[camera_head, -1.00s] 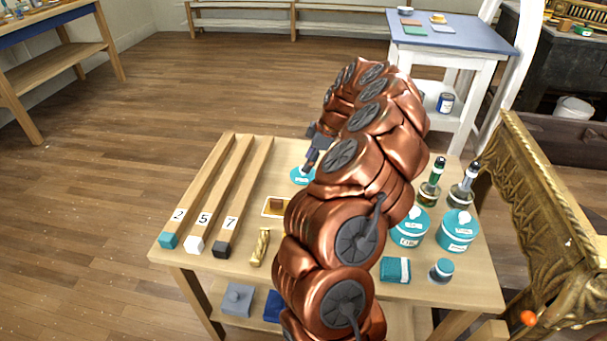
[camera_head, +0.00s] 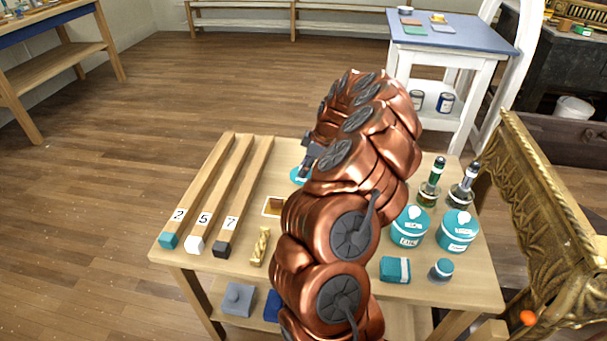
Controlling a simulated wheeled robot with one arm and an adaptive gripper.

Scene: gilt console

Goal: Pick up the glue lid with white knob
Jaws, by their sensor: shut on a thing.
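A teal round piece, the glue lid (camera_head: 297,176), shows as a sliver at the back of the wooden table, left of my arm. Its knob and most of its top are hidden. My gripper (camera_head: 307,163) is right by it, just above and to its right in the picture, partly covered by my own arm. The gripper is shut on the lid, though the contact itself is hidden. Whether the lid is clear of the tabletop cannot be told.
Teal jars with white knobs (camera_head: 409,228) (camera_head: 458,231) stand at right, with bottles (camera_head: 430,186) (camera_head: 464,187) behind. A teal box (camera_head: 395,270) and small jar (camera_head: 441,270) stand in front. Numbered wooden bars (camera_head: 208,195), a framed piece (camera_head: 273,206) and a gold ornament (camera_head: 261,246) lie left.

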